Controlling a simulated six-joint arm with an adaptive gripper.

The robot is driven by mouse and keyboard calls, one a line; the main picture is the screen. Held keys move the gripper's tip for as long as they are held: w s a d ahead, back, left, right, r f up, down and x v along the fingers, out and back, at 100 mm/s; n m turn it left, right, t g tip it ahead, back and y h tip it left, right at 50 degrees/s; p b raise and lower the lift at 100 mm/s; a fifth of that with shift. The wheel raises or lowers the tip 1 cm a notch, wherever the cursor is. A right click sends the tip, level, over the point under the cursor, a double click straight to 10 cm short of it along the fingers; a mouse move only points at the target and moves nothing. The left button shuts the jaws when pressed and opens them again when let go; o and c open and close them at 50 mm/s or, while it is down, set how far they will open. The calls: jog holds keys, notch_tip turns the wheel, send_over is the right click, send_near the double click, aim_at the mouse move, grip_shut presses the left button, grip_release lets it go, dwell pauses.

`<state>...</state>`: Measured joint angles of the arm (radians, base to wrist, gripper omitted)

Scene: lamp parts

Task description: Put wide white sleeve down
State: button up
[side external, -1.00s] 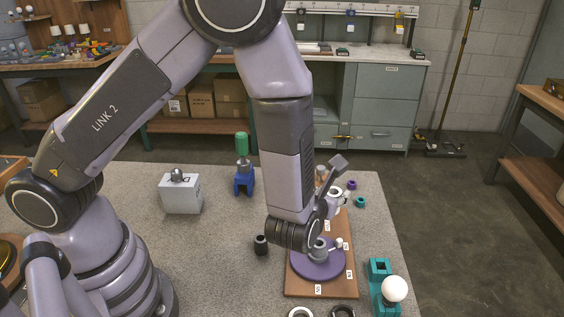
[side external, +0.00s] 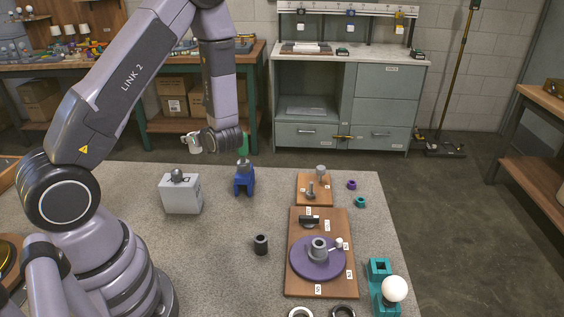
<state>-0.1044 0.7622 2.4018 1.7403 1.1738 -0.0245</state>
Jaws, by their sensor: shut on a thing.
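The wide white sleeve (side external: 191,146) is held up in the air at the far side of the grey table, left of my wrist. My gripper (side external: 197,139) is shut on it. The gripper is small and partly hidden here, so the fingers' exact hold on the sleeve is hard to make out. The sleeve is above and behind the light grey block (side external: 181,197), clear of the table.
A wooden board (side external: 336,281) carries a purple disc (side external: 308,266) with a grey hub. Behind it is a smaller board with grey posts (side external: 311,190). A blue stand (side external: 243,182), black sleeve (side external: 261,245) and teal holder with white ball (side external: 394,289) stand around. The table's middle-left is bare.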

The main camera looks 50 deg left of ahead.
jog(key=s+a+n+g, duration=0.45)
jog(key=s+a, duration=0.25)
jog(key=s, duration=0.3)
jog(key=shift+g, duration=0.25)
jog(key=w+a+f, duration=0.2)
jog(key=a+f, duration=0.1)
jog(key=f, duration=0.1)
jog(key=w+a+f, duration=0.3)
jog(key=a+f, duration=0.1)
jog(key=f, duration=0.1)
jog(key=w+a+f, duration=0.3)
jog(key=f, duration=0.2)
jog(key=shift+w+a+f, duration=0.15)
jog(key=shift+w+a, duration=0.1)
jog(key=shift+a, duration=0.1)
jog(key=shift+w+a+f, duration=0.1)
jog(key=shift+f, duration=0.8)
jog(key=shift+w+a+f, duration=0.1)
jog(key=shift+f, duration=0.75)
jog(key=shift+s+f, duration=0.1)
jog(key=shift+f, duration=0.05)
jog(key=o, duration=1)
